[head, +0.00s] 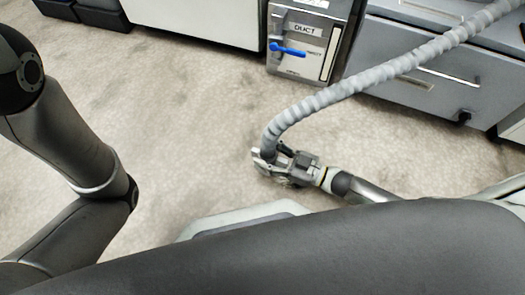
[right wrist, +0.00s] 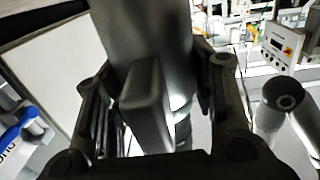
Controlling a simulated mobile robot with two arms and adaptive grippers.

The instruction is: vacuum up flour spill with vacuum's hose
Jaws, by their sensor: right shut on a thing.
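A grey ribbed hose (head: 375,75) runs from the upper right of the head view down to my right gripper (head: 268,157). The gripper is shut on the hose near its lower end, above the floor. In the right wrist view a dark grey hose piece (right wrist: 145,45) stands between the fingers of the right gripper (right wrist: 160,110). The hose's mouth is hidden. I cannot make out a distinct flour spill on the mottled pale floor (head: 190,85). The vacuum's body cannot be picked out for sure. My left arm shows at the left of the head view, but its gripper does not.
A grey box labelled DUCT (head: 308,45) with a blue handle (head: 288,51) stands at the back. Grey drawers (head: 430,90) stand to its right, and a white-fronted cabinet (head: 195,20) to its left. The floor between my arms and these is clear.

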